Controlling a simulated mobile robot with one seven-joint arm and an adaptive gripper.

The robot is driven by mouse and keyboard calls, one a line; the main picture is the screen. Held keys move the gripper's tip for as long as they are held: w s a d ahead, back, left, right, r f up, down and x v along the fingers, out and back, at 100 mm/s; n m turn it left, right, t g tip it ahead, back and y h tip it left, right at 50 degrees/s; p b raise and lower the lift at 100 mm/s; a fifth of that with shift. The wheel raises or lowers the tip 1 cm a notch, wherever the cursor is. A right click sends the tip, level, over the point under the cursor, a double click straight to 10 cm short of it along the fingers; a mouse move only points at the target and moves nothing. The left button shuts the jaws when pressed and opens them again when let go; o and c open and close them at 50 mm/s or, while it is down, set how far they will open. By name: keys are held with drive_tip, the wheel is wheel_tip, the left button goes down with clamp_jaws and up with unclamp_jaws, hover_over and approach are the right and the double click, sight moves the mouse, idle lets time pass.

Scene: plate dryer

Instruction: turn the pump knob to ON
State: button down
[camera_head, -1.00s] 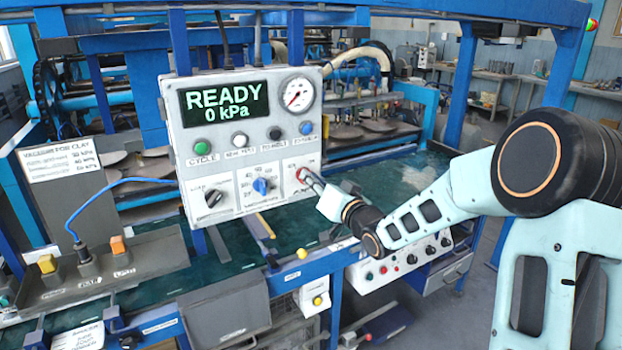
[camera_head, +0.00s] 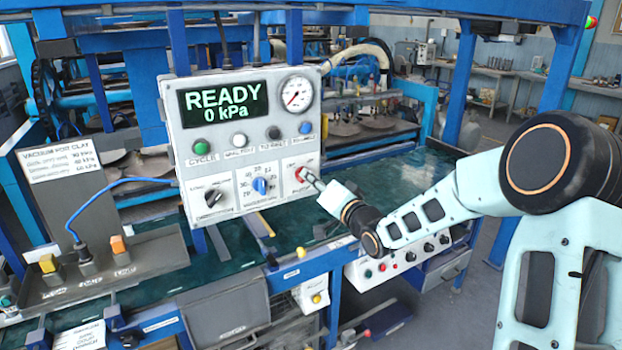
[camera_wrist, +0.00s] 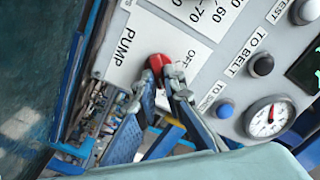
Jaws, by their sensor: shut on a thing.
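The red pump knob (camera_wrist: 157,62) sits on a white label plate (camera_wrist: 142,38) marked PUMP and OFF. My gripper (camera_wrist: 162,76) is shut on the knob, with a fingertip on either side of it. The fingers hide part of the plate, and no ON mark can be read. The knob's pointing direction is not clear. In the head view my gripper (camera_head: 303,174) reaches the lower right corner of the grey control box (camera_head: 250,135) from the right. The knob is mostly hidden there. The display (camera_head: 224,103) reads READY, 0 kPa.
Left of the pump plate are a blue selector knob (camera_head: 261,186) and a black knob (camera_head: 213,197). Coloured buttons, including a blue one (camera_head: 306,128), lie above, below a round gauge (camera_head: 297,95). A green bench top (camera_head: 400,178) lies behind my forearm.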

drive_tip(key=c, duration=2)
unclamp_jaws()
drive_tip(key=shift+s, duration=0.1)
drive_tip(key=v, duration=1.2)
